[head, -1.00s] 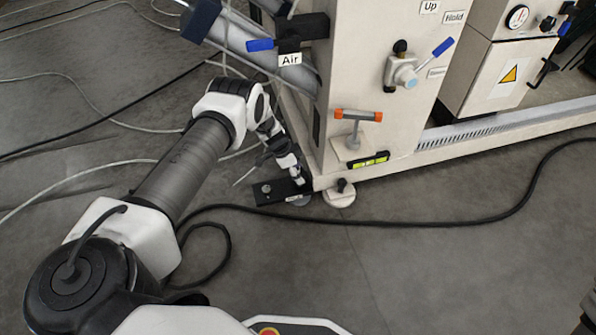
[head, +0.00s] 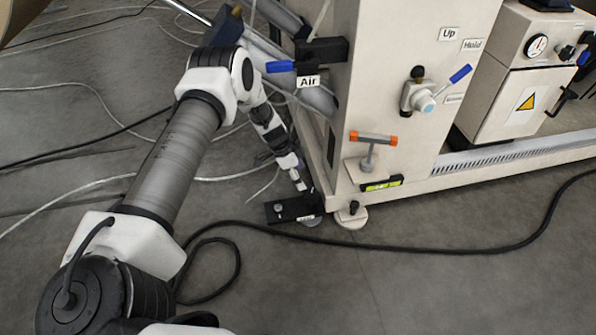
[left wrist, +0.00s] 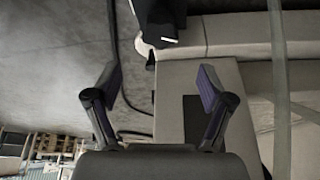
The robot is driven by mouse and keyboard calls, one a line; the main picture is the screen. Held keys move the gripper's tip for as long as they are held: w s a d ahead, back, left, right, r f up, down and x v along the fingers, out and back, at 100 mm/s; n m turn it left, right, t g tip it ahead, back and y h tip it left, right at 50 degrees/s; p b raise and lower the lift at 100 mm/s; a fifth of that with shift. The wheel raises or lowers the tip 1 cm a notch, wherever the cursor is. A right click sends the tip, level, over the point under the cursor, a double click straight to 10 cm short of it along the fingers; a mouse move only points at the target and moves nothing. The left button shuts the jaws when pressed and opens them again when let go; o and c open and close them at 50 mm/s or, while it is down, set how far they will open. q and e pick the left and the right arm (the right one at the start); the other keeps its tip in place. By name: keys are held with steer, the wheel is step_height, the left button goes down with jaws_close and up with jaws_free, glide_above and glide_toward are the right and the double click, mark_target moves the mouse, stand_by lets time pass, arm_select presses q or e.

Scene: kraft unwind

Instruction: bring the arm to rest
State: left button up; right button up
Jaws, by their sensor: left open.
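My left arm reaches in from the left in the head view. Its gripper (head: 299,183) points down beside the near left corner of the cream machine frame (head: 400,195), just above a black plate (head: 287,209) on the floor. In the left wrist view the gripper (left wrist: 155,88) has its two fingers spread wide, with nothing between them. The cream frame (left wrist: 225,150) lies beyond them. I cannot tell in the head view whether the fingertips touch anything. My right gripper is in neither view.
A valve with a blue handle labelled "Air" (head: 307,82) juts out close to my left arm. A black cable (head: 430,246) crosses the floor. Open floor lies in front.

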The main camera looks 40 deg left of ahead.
arm_select(q)
steer(key=shift+v, duration=1.2)
